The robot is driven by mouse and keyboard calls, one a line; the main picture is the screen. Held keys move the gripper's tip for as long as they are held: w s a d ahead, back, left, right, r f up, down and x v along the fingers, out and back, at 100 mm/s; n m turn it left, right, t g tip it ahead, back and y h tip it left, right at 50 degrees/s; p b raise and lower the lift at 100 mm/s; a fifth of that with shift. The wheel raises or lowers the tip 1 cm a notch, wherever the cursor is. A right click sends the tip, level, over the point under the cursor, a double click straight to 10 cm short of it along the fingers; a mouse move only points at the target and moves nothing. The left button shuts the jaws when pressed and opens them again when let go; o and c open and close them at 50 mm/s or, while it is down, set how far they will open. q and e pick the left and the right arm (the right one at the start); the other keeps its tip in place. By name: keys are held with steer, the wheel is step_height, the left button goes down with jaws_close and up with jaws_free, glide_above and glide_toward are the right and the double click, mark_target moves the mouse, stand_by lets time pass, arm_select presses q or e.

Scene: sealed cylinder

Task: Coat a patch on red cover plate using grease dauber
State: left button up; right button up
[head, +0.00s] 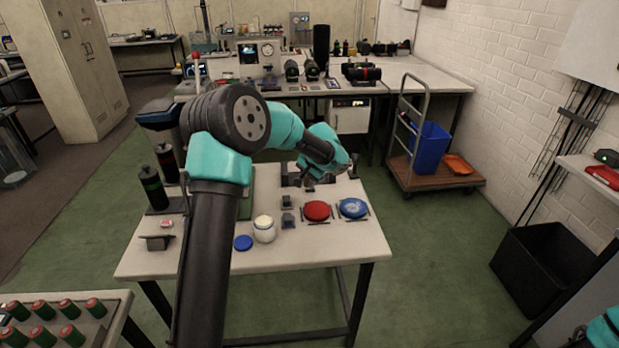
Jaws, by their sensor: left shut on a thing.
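The red cover plate (317,211) lies on the white table, a round red disc with dark bars at its sides. Its top looks plain red. My left gripper (310,184) is above and behind the plate, apart from it. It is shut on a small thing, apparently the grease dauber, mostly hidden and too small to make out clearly. An open white pot (264,230) with pale cream-coloured contents stands left of the plate. A blue lid (243,243) lies beside the pot. My right gripper is out of view.
A blue cover plate (353,208) with pale marks lies right of the red one. Small grey blocks (288,220) stand between pot and red plate. Dark bottles (153,187) stand at the table's left. The table's front right (340,245) is clear.

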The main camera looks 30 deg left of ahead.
arm_select(q)
steer(key=shift+f, duration=2.1)
